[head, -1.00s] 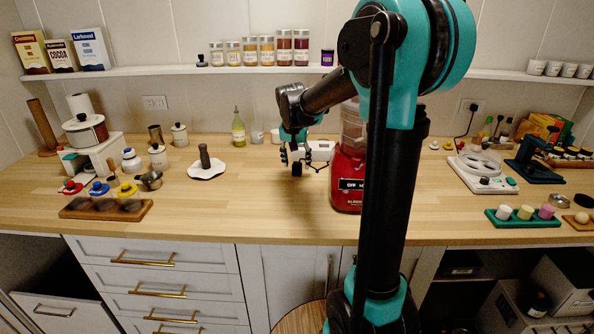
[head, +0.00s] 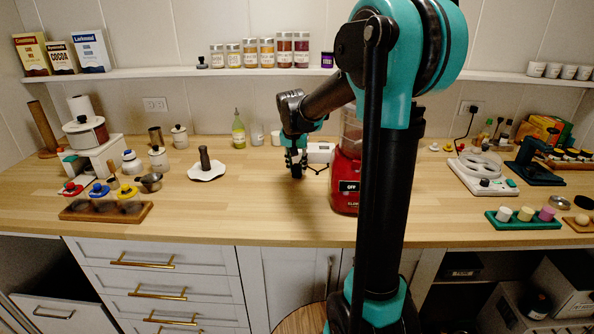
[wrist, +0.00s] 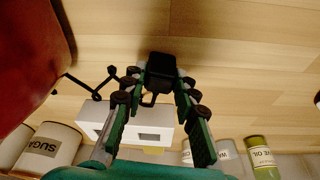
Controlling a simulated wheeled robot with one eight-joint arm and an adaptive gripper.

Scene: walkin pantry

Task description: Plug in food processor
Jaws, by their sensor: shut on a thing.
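The red food processor (head: 346,190) with a clear jar stands on the counter, partly hidden behind my arm. Its red side (wrist: 25,70) fills the left of the wrist view. My gripper (head: 297,166) is just left of it, pointing down, held above the counter. In the wrist view my gripper (wrist: 165,90) is shut on a black plug (wrist: 160,70). A thin black cord (wrist: 85,88) runs from the food processor toward the plug. A free wall outlet (head: 155,103) is on the back wall at left. Another outlet (head: 472,105) at right has a black plug and cord in it.
A white box with rectangular openings (head: 319,152) stands behind my gripper; it also shows in the wrist view (wrist: 95,115). A green oil bottle (head: 238,130) and canisters line the back. The front counter is mostly clear.

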